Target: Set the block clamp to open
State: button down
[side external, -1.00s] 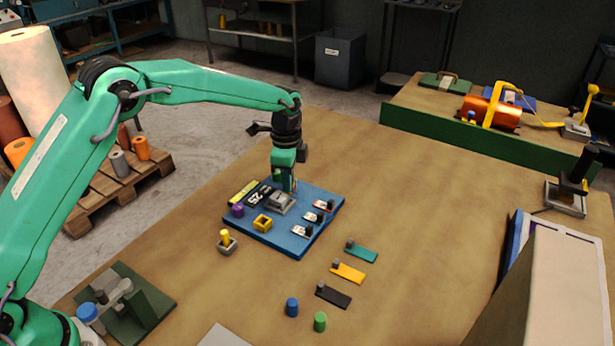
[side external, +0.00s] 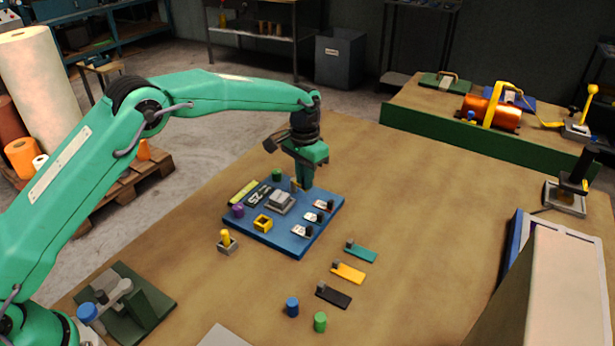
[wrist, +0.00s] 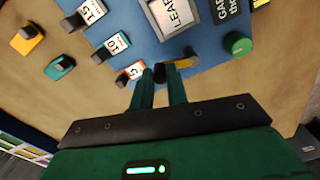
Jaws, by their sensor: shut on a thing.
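The blue board (side external: 268,238) lies on the table. Near its back edge sits a silver text block (side external: 281,202), which shows part of the word "LEARN" in the wrist view (wrist: 172,14). Beside it is a yellow clamp lever (wrist: 184,63) with a dark end. My gripper (wrist: 160,76) is low at the board's back right, its two green fingers closed around the lever's dark end, which they partly hide. In the side view my gripper (side external: 304,184) stands right of the block. The lever points away from the block, toward the tags.
A green knob (wrist: 238,44) and black text plate (wrist: 228,8) are close by. Several numbered tags with dark knobs (wrist: 112,46) line the board's right side.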

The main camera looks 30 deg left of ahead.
jog(key=shift+w+d+r+n, duration=0.1)
jog(key=shift+w+n, duration=0.2)
jog(key=shift+n, duration=0.45)
jog(key=shift+w+d+n, duration=0.1)
jog(key=shift+w+n, duration=0.2)
jog(key=shift+n, duration=0.45)
jog(key=c, duration=1.4)
grip_release()
jog(key=shift+a, duration=0.1)
notch_tip(320, 180, up, 8)
jog(key=shift+f, duration=0.1)
